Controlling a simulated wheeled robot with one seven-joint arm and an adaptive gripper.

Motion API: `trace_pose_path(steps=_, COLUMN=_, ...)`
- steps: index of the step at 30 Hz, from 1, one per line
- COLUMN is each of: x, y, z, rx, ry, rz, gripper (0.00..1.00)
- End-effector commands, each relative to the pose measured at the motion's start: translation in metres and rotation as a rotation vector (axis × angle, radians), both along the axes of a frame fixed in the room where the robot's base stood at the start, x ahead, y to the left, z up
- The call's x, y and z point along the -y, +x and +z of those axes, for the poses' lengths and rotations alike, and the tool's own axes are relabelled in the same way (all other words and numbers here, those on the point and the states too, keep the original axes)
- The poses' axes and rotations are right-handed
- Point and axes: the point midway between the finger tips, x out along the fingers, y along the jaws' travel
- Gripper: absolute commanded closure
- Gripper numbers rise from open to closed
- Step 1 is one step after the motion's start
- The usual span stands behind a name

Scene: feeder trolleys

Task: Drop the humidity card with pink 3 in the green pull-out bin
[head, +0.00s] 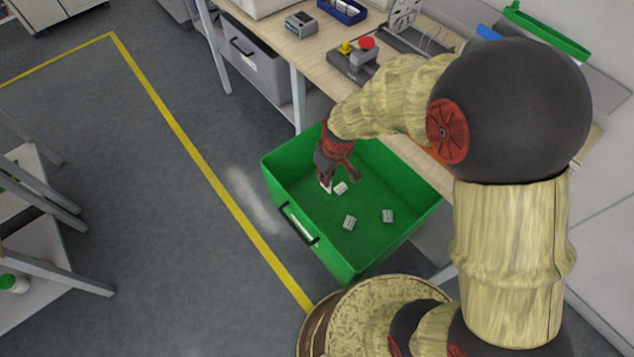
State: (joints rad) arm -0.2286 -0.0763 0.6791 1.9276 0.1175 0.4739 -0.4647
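The green pull-out bin (358,262) is drawn out beneath the workbench, its open top facing up. My gripper (341,179) points down over the back-left part of the bin. Its two dark red fingers look spread apart. A small white card (326,187) shows right at the left fingertip; I cannot tell whether it touches the finger or lies below it. Other small pale cards lie on the bin floor: one (341,188) just below the gripper, one (349,222) nearer the front, and one (388,216) to the right. No pink number can be read on any card.
The wooden workbench (315,52) holds a red-button box (357,58), a grey device (300,24) and a blue tray (342,11). A grey bin (255,65) sits under the bench. A shelf trolley (40,220) stands at left. The floor between is clear, with a yellow line (190,148).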

Motion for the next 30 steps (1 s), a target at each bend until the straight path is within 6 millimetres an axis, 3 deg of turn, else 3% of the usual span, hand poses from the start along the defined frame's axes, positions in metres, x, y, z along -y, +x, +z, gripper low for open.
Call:
trace_pose_path(steps=6, x=0.022, y=0.014, z=-0.02, rx=-0.001, ry=0.0, rz=-0.003, gripper=1.0)
trace_pose_path(steps=19, x=0.019, y=0.013, z=-0.078, rx=-0.001, ry=-0.001, rz=0.0, gripper=1.0)
trace_pose_path(steps=30, x=0.019, y=0.013, z=-0.102, rx=0.0, ry=0.0, rz=0.0, gripper=1.0)
